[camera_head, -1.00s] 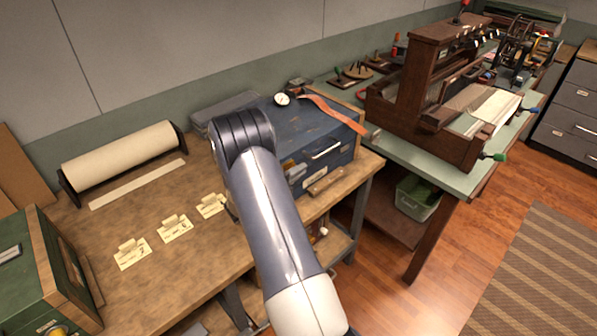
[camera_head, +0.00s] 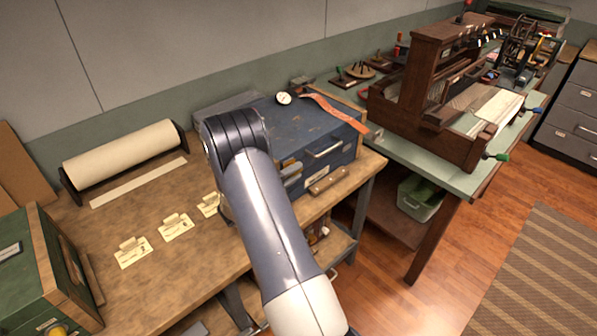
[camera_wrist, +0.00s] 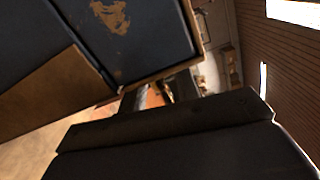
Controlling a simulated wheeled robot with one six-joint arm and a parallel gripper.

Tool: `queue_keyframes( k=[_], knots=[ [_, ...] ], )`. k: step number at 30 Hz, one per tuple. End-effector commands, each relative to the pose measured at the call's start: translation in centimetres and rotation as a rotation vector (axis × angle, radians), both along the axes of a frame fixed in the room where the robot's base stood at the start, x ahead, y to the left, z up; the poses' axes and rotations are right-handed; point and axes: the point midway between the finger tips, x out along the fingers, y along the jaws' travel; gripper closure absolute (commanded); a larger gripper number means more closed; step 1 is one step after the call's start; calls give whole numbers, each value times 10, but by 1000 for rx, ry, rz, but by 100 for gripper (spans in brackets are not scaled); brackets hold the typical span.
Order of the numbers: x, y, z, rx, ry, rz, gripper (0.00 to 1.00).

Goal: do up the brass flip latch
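A blue chest (camera_head: 325,130) with worn paint and tan edging stands on the wooden bench, with a pale handle (camera_head: 326,152) on its front. I cannot make out the brass flip latch in either view; my arm covers the chest's left front. What seems to be my gripper (camera_head: 291,178) shows as grey parts beside the arm, close to the chest front. In the wrist view, dark blue panels with tan edging (camera_wrist: 170,70) fill the upper left. A broad dark shape, probably my gripper, crosses the bottom. Its fingertips and opening cannot be made out.
The wooden bench (camera_head: 130,200) bears a paper roll (camera_head: 120,154), several cream cards and a green case (camera_head: 18,275). A red strap (camera_head: 338,112) and a round dial (camera_head: 284,98) lie on the chest. A wooden loom (camera_head: 425,90) stands on the green table at right.

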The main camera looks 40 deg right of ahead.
Motion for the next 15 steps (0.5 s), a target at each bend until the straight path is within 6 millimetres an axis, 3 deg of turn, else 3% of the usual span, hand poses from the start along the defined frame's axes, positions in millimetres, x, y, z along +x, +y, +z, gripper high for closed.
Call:
queue_keyframes(
  k=[9, 15],
  knots=[
    [-4, 63, -2, -1, -2, 5, 69],
    [-6, 82, -1, -1, -3, 2, 69]
  ],
)
